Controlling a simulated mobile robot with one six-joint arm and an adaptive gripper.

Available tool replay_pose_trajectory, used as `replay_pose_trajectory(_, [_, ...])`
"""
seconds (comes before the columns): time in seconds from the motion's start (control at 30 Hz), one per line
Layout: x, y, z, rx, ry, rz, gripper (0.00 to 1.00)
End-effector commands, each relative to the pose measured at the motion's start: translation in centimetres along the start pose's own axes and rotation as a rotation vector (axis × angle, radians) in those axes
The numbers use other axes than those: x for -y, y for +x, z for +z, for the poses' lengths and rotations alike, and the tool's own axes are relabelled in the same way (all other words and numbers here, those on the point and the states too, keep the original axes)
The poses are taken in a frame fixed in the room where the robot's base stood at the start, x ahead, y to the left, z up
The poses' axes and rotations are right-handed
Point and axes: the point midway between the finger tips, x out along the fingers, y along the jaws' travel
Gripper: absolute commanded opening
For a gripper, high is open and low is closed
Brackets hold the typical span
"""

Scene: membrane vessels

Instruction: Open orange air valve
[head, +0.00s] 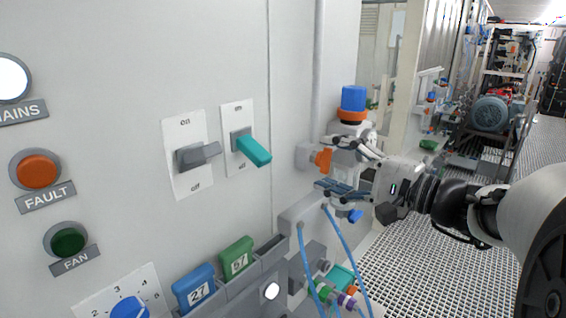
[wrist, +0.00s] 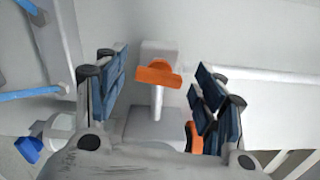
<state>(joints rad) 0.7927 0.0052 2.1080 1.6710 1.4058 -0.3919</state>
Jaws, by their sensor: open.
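The orange air valve handle (head: 323,160) is a small orange lever on a grey fitting fixed to the cabinet's side. In the wrist view the orange handle (wrist: 158,74) sits on a pale block with a thin grey stem below it. My gripper (head: 338,168) is open around the handle's area. In the wrist view the dark blue finger pads of my gripper (wrist: 163,88) stand left and right of the handle, with visible gaps on both sides. The fingers look apart from the handle; how deep it lies between them is hard to tell.
A blue-topped part with an orange collar (head: 352,102) stands just above and behind my gripper. Blue hoses (head: 343,256) hang below. The panel carries a teal switch (head: 254,150) and a grey switch (head: 199,155). A second orange piece (wrist: 194,138) shows near the right finger.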

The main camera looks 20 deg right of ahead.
Motion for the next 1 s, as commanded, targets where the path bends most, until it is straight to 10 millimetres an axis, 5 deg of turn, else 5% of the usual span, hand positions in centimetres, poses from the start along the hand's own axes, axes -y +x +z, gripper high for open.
replay_pose_trajectory(0.33, [0.0, -1.1, -0.1, -0.003, 0.0, -0.001, 0.63])
replay_pose_trajectory(0.7, [0.0, -8.6, -0.1, -0.006, 0.001, -0.001, 0.63])
replay_pose_trajectory(1.0, [0.0, -11.9, 0.0, -0.001, 0.0, -0.001, 0.63])
